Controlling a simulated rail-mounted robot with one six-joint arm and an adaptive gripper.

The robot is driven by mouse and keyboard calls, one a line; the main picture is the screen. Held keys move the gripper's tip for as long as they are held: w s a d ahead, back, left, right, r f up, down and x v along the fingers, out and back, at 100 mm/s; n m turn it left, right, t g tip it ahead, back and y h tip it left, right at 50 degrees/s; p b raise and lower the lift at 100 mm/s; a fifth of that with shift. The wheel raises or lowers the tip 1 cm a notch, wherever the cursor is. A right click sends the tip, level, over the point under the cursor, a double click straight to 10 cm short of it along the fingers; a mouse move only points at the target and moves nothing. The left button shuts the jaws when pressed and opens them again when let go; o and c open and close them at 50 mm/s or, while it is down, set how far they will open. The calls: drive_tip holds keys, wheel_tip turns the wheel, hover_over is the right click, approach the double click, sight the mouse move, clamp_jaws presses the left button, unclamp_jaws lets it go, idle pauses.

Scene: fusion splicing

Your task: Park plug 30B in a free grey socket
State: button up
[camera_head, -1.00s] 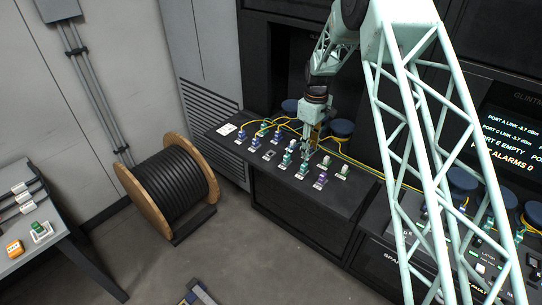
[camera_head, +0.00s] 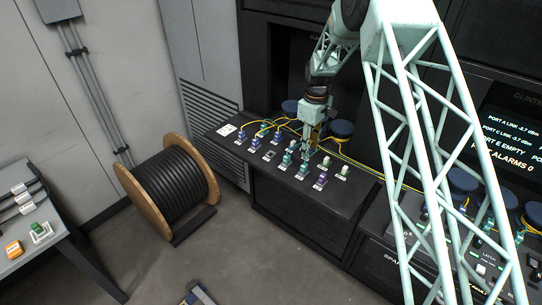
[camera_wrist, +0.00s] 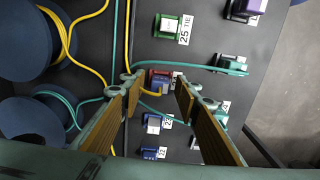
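My gripper (camera_wrist: 158,88) is open in the wrist view, its two fingers apart above the dark socket panel (camera_wrist: 205,85). A small red connector (camera_wrist: 159,79) shows between and beyond the fingertips; I see no contact with it. A teal plug (camera_wrist: 231,66) with a teal cable lies to its right. I cannot read the label 30B on any plug. In the head view my gripper (camera_head: 308,143) hangs low over the socket panel (camera_head: 330,203), among the plugs. A grey socket (camera_head: 269,155) appears in the front row, too small to confirm free.
Yellow and teal cables run close by on the left, beside dark blue round spools (camera_wrist: 28,45). A cable drum (camera_head: 168,190) stands on the floor.

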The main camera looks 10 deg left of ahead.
drive_tip(key=shift+c, duration=0.5)
clamp_jaws()
drive_tip(key=shift+r+p, duration=0.95)
drive_tip(key=shift+r, duration=2.05)
drive_tip(key=shift+d+r, duration=0.2)
drive_tip(key=shift+d, duration=0.1)
idle(0.3)
